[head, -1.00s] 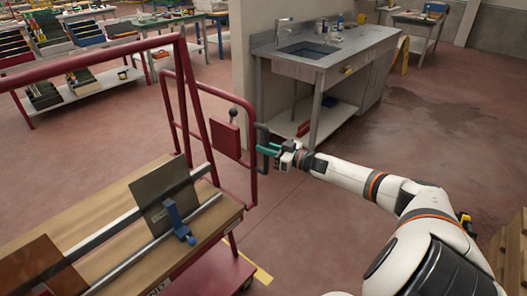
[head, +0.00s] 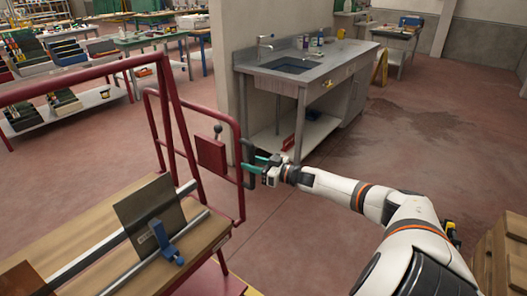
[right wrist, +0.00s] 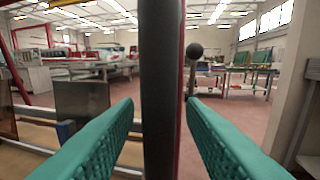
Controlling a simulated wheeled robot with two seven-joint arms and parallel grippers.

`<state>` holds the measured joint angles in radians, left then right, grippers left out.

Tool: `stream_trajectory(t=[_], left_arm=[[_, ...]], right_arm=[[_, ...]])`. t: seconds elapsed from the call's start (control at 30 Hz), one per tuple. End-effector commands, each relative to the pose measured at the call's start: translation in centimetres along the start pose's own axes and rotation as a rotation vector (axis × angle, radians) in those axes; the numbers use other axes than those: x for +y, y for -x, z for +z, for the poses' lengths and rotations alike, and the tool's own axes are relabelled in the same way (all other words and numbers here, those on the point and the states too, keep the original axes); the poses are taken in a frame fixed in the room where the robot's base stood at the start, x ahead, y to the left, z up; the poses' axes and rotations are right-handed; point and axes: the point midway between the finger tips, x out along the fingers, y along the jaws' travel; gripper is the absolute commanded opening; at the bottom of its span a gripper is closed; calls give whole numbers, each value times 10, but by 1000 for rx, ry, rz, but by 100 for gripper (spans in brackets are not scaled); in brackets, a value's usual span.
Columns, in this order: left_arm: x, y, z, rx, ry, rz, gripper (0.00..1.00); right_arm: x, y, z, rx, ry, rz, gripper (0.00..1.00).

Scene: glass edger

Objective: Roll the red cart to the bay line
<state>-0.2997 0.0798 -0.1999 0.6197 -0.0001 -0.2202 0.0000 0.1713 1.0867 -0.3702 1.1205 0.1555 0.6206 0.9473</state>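The red cart (head: 237,118) stands at the left in the head view, with red tube rails and a wooden deck (head: 85,222). A black upright handle (head: 248,163) sits on its near right end frame, beside a red box with a black-knobbed lever (head: 217,131). My right gripper (head: 254,164) is at this handle. In the right wrist view its teal fingers (right wrist: 160,112) lie on either side of the black handle (right wrist: 160,70), with narrow gaps, so it looks open around it. My left gripper is out of view. A bit of yellow floor marking (head: 251,292) shows at the bottom; most is hidden.
The cart carries a dark glass panel (head: 135,213) and a blue clamp (head: 167,243). A steel sink bench (head: 318,72) stands beyond the cart by a wall end. Wooden crates (head: 497,250) are at the lower right. The floor right of the cart is clear, with a damp patch.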

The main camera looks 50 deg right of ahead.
Motion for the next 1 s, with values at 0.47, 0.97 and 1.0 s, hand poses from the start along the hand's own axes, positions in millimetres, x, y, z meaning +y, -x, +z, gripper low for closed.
stream_trajectory(t=[0.47, 0.97, 1.0], left_arm=[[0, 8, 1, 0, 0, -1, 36], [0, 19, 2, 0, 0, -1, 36], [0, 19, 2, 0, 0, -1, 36]], right_arm=[[0, 67, 0, 6, -1, -1, 37], [-1, 117, 1, 0, 0, -2, 37], [-1, 117, 1, 0, 1, -1, 37]])
